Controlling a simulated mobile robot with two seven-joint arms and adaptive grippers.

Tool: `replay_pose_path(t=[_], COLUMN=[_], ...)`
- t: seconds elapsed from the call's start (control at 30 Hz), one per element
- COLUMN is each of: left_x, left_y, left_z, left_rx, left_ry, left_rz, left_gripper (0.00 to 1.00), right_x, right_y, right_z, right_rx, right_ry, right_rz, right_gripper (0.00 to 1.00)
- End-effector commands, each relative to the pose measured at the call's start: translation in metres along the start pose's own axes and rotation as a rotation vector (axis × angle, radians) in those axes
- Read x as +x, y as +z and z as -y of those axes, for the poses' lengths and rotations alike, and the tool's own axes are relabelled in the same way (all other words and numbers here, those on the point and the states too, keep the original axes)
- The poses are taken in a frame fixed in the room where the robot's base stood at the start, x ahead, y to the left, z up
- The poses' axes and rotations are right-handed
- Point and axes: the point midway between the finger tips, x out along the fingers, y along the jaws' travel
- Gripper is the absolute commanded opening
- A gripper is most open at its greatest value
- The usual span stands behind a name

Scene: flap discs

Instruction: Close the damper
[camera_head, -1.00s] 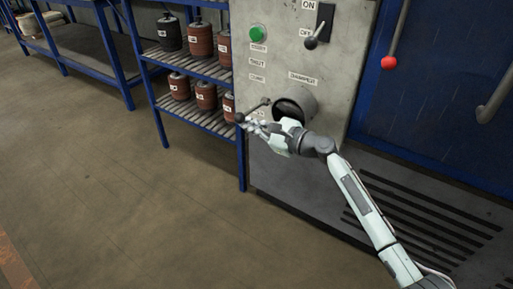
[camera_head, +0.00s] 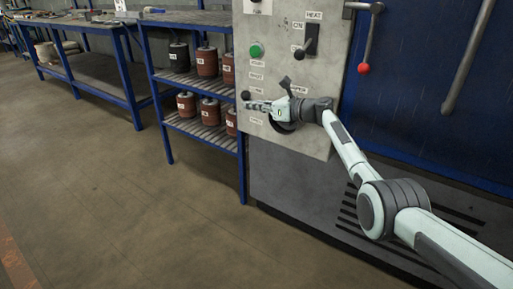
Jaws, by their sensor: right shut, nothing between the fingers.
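The damper (camera_head: 283,127) is a round dark opening low on the grey control panel, partly hidden behind my right gripper. A black ball knob (camera_head: 246,95), which looks like the end of the damper lever, sits to its left near the panel's edge. The rest of the lever is mostly hidden. My right gripper (camera_head: 252,105) is shut and empty, with its fingertips pointing left just below the knob. I cannot tell whether they touch it. My left gripper is out of view.
The grey panel (camera_head: 338,90) carries a green button (camera_head: 256,50) and a black heat switch (camera_head: 310,40) above. A red-knobbed lever (camera_head: 364,69) hangs on the blue door at right. A blue rack of discs (camera_head: 194,80) stands close at left. The floor in front is clear.

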Motion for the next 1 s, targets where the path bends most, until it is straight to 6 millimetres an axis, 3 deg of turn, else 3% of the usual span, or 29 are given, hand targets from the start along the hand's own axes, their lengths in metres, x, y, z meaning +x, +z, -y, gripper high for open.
replay_pose_path(t=[0.8, 1.0], left_x=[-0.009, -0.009], left_y=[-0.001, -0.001], left_z=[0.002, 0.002], left_rx=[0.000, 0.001], left_ry=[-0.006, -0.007], left_rz=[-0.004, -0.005], left_gripper=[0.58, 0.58], right_x=[0.003, 0.009], right_y=[0.012, -0.003], right_z=[0.008, 0.002], right_rx=[0.063, 0.067], right_ry=[0.006, 0.006], right_rz=[0.006, 0.004], right_gripper=[0.00, 0.00])
